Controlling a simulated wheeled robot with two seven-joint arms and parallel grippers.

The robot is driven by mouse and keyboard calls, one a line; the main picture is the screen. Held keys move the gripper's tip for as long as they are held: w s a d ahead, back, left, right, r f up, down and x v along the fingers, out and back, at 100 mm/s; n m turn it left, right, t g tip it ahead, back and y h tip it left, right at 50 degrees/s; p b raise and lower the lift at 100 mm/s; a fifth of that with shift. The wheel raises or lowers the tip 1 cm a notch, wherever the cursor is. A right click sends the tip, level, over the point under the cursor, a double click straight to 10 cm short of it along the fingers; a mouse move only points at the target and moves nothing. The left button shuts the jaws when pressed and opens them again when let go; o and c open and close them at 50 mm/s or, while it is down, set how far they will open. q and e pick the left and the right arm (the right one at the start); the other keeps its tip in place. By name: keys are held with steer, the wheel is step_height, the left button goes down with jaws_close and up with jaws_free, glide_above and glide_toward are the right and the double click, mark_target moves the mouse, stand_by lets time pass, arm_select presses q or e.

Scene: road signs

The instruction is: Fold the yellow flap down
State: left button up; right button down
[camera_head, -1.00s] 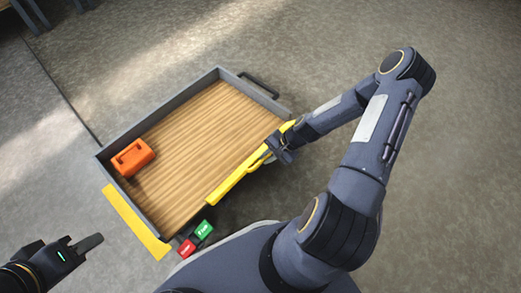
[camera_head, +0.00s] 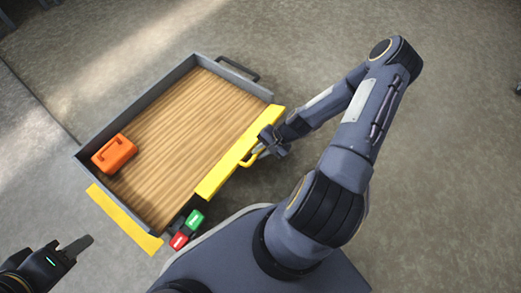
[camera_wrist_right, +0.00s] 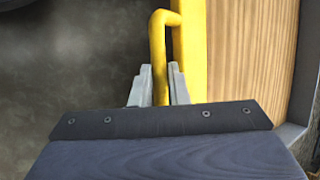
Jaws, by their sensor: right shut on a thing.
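The yellow flap (camera_head: 236,158) runs along the right side of a grey cart with a wooden bed, and its broad face shows, tilted. A yellow handle (camera_head: 251,158) stands out from it. My right gripper (camera_head: 262,150) is at this handle. In the right wrist view the two fingers of my right gripper (camera_wrist_right: 159,88) are shut on the yellow handle (camera_wrist_right: 158,50), with the flap (camera_wrist_right: 192,60) and wood just to the right. My left gripper (camera_head: 78,246) is at the lower left, away from the cart; its finger opening is not clear.
The cart's grey wall (camera_head: 130,106) rims the wooden bed (camera_head: 190,120). An orange box (camera_head: 114,153) lies at its left. Open floor lies around.

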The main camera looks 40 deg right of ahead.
steer(key=shift+s+d+f, duration=0.15)
steer(key=shift+s+f, duration=0.45)
steer(key=shift+s, duration=0.25)
steer(key=c, duration=1.4)
jaws_free()
steer(key=shift+s+d, duration=0.1)
steer(key=p+v, duration=0.3)
steer(key=v, duration=0.4)
steer(key=shift+d+r, duration=0.2)
steer(key=shift+r, duration=0.25)
steer(key=shift+w, duration=0.25)
